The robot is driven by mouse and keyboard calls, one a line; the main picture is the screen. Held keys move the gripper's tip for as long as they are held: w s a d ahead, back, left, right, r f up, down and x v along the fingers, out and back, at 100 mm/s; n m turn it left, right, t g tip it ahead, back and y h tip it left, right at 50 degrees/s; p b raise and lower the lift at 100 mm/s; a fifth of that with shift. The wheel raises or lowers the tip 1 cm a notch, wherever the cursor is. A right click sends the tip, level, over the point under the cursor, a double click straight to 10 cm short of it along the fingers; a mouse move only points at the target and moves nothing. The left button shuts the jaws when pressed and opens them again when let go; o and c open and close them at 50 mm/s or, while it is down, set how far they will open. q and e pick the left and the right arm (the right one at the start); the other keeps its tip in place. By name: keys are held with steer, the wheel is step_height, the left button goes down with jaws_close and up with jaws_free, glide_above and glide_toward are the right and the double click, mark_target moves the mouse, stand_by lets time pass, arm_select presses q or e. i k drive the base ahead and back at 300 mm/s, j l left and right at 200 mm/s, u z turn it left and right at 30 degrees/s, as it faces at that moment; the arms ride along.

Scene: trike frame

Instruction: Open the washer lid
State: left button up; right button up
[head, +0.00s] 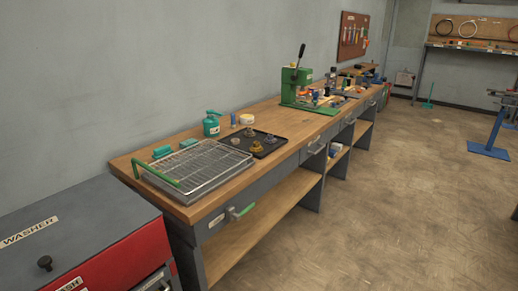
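The washer (125,257) stands at the lower left, with a red body. Its grey lid (75,217) lies flat over the top and looks closed. A white label reading "WASHER" (28,232) is on the lid. The washer's left and lower parts are cut off by the picture's edge. Neither of my grippers shows in the head view.
A long wooden workbench (240,181) runs along the wall beside the washer. A wire rack tray (197,168) with a green handle sits at its near end. A black tray (256,143) holds small parts. The floor (400,200) right of the bench is clear.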

mark_target(41, 241)
steer(key=u, duration=1.5)
